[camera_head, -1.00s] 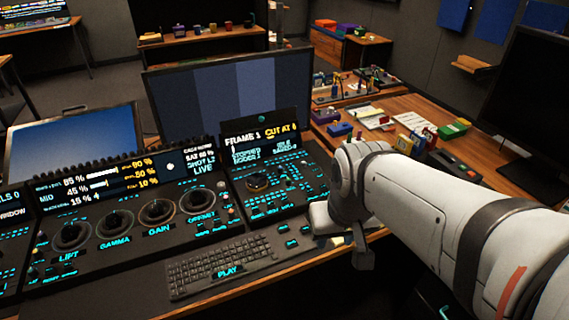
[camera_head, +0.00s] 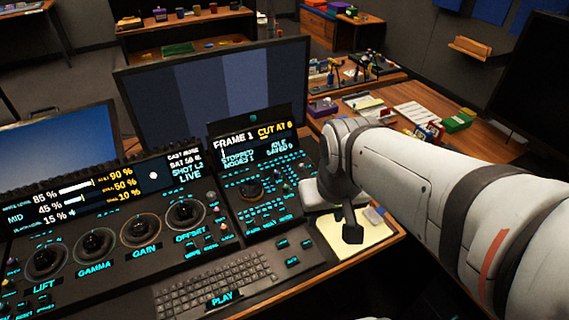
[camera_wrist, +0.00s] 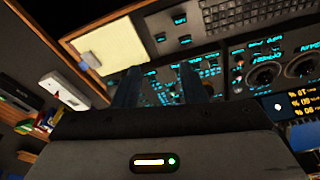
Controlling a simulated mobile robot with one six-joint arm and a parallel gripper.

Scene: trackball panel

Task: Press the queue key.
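The right-hand panel (camera_head: 258,205) has a dark round knob or ball (camera_head: 250,190), small cyan-lit keys and a screen (camera_head: 255,140) reading "FRAME 1" and "CUT AT 6". A few lit keys (camera_head: 292,262) sit apart on the desk front, right of the keyboard. The key labels are too small to read, so I cannot tell which is the queue key. In the wrist view my gripper (camera_wrist: 160,82) points at the panel's lit keys (camera_wrist: 180,68), its two dark fingers apart with nothing visible between them. Contact cannot be told.
A keyboard (camera_head: 215,285) with a "PLAY" key lies left of the loose keys. A pale yellow pad (camera_head: 368,232) lies under my wrist near the desk edge. The grading panel (camera_head: 120,220) with several dials is left. A large monitor (camera_head: 215,85) stands behind.

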